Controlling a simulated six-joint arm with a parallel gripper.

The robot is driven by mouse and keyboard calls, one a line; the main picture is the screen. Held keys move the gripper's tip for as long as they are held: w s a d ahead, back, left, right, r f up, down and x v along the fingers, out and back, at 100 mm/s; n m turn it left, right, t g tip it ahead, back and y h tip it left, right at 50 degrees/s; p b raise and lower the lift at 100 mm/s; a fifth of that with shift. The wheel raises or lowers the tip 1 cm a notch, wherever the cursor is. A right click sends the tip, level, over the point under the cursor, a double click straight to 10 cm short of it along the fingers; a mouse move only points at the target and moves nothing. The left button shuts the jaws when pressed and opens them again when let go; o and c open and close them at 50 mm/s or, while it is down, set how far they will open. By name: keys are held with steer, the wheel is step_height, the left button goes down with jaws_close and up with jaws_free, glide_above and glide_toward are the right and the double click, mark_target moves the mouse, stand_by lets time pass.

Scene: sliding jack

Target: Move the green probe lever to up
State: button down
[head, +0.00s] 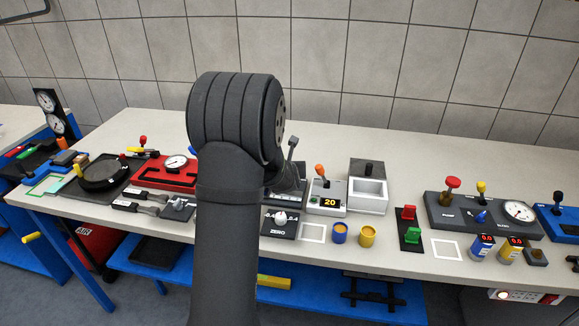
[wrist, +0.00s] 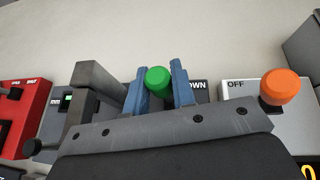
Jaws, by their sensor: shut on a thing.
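The green probe lever's round green knob (wrist: 159,81) shows in the wrist view, between the two blue fingers of my gripper (wrist: 160,68). My gripper is shut on this knob. A dark label (wrist: 197,90) ending in "OWN" shows just right of the right finger; its left part is hidden. The lever's shaft and base are mostly hidden by my gripper body. In the head view my dark arm covers the green knob and the gripper fingers.
A lever with an orange knob (wrist: 281,87) stands close to the right of my gripper, by a plate marked "OFF". It also shows in the head view (head: 320,169). A red device (wrist: 21,118) is at the left. The white tabletop (head: 330,140) behind is clear.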

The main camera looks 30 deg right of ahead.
steer(key=shift+r, duration=0.1)
steer(key=c, duration=1.2)
jaws_free()
steer(key=v, duration=1.7)
steer(key=shift+s+a, duration=0.1)
steer(key=shift+a, duration=0.05)
